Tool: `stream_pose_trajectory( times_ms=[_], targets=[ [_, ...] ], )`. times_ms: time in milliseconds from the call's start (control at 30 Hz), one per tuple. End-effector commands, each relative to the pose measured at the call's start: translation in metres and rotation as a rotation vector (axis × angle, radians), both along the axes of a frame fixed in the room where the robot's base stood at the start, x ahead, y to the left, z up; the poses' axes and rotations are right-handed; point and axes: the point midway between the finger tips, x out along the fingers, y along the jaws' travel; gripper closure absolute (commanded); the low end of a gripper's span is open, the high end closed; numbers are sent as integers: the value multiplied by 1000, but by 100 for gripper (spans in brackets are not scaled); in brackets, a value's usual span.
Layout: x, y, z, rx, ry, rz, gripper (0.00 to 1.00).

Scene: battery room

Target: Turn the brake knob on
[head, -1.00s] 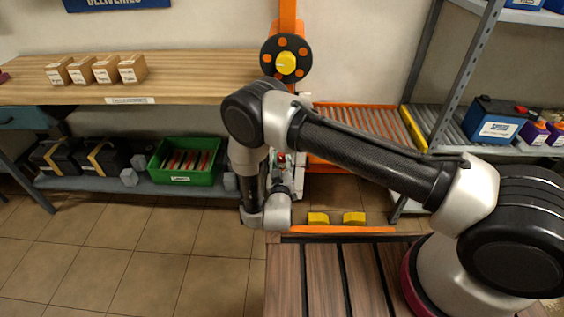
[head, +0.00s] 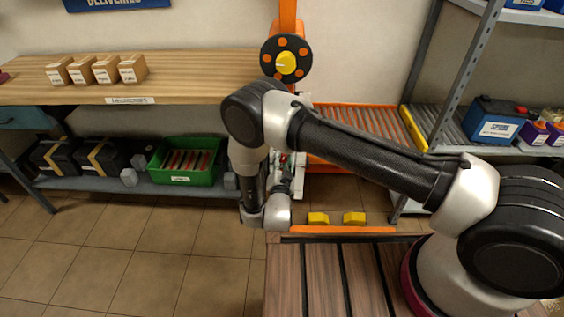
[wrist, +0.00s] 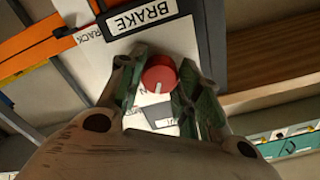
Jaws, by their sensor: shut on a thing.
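The brake knob (wrist: 159,76) is red and round with a white pointer line, in the middle of the wrist view. It sits on a white panel under a black-framed BRAKE label (wrist: 141,15). The pointer line runs down and slightly left in the picture. My gripper (wrist: 157,82) has one green-padded finger on each side of the knob and is shut on it. Lettering around the knob is partly hidden by the fingers. In the head view my arm hides the knob and most of the panel.
A wooden bench (head: 200,68) with several small boxes stands at the back left, a green bin (head: 185,178) on its lower shelf. A roller conveyor (head: 360,125) and metal rack (head: 462,75) are at the right. Two yellow blocks (head: 318,218) lie near an orange bar.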

Motion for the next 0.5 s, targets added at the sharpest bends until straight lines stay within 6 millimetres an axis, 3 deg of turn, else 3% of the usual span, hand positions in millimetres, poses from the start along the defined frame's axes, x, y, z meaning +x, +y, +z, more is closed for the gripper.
stream_pose_trajectory(
  times_ms=[500],
  targets=[
    [-1,0,-1,279,-7,1,90]
  ],
)
